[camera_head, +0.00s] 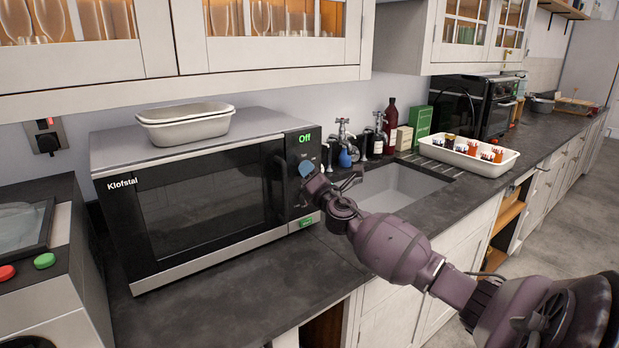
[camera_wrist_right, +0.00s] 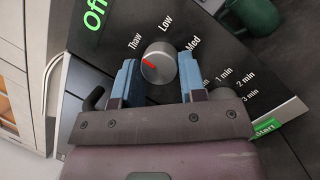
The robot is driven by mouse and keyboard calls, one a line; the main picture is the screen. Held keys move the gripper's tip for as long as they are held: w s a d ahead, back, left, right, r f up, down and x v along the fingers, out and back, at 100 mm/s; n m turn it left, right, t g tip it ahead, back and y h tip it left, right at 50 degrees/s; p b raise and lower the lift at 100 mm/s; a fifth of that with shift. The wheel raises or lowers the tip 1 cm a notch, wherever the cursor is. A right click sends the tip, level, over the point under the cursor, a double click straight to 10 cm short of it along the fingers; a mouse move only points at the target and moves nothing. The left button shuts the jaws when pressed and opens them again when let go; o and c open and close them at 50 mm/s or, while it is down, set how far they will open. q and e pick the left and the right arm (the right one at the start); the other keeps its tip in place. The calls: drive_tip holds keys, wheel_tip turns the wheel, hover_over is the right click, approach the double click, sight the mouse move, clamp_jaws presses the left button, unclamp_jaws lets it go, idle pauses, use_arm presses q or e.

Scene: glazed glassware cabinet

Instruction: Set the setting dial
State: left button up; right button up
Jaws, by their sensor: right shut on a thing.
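The microwave (camera_head: 128,225), marked Klofstal, stands on the dark counter; its display (camera_head: 305,138) reads Off in green. In the right wrist view the round grey setting dial (camera_wrist_right: 160,58) has a red mark on its left side, on the side of the Thaw label. Low and Med labels follow around it. My right gripper (camera_wrist_right: 162,80) is shut on the dial, one blue finger on each side. In the head view this gripper (camera_head: 308,174) is at the control panel and hides the dial. My left gripper is not in view.
A minutes scale and the green Start button (camera_wrist_right: 266,129) lie below the dial. A pale dish (camera_head: 186,125) sits on the microwave. Right of it are a sink (camera_head: 390,190), bottles and a white tray (camera_head: 470,163) of jars. Glazed cabinets hang above.

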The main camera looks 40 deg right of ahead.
drive_tip(key=shift+n, duration=0.4)
drive_tip(key=o, duration=0.9)
drive_tip(key=shift+s, duration=0.1)
drive_tip(key=v, duration=1)
drive_tip(key=shift+s+f, duration=0.25)
drive_tip(key=shift+s, duration=0.05)
